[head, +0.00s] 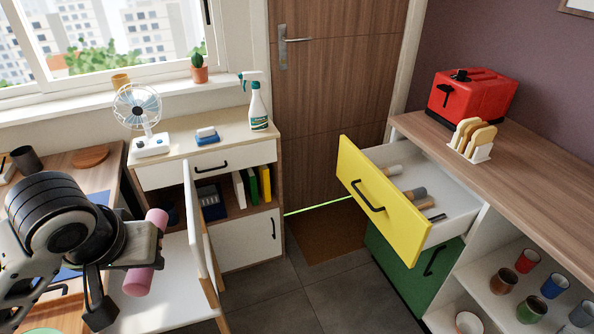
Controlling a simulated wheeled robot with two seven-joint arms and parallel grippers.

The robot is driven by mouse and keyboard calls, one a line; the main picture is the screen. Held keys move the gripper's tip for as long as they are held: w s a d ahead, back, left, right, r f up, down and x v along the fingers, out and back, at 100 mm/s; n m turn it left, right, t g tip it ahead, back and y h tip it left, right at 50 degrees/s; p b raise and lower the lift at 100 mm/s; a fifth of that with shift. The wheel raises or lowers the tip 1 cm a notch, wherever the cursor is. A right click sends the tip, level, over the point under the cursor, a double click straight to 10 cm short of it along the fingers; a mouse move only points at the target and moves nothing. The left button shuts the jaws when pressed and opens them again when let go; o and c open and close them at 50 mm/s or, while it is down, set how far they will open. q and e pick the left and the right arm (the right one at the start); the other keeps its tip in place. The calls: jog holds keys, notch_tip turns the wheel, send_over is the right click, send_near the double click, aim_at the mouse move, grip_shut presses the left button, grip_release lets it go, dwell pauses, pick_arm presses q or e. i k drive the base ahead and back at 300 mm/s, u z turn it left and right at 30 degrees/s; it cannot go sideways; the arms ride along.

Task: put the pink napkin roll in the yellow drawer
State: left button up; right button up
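The pink napkin roll (139,281) is at the lower left, nearly upright and slightly tilted, with its middle hidden by my gripper. My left gripper (147,245) is shut around its middle and holds it above the white surface. The yellow drawer (383,203) is pulled open on the right-hand cabinet, well to the right of the roll. Inside it lie several small rolls and dark items, with bare white floor between them. My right gripper is not in view.
A red toaster (472,97) and toast rack (472,140) stand on the right counter. Floor (300,290) lies open between the cabinets.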

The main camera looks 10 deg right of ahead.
aim_at(410, 183)
jog(key=z, duration=1.05)
jog(key=i, duration=1)
jog(key=z, duration=0.75)
jog(key=i, duration=0.5)
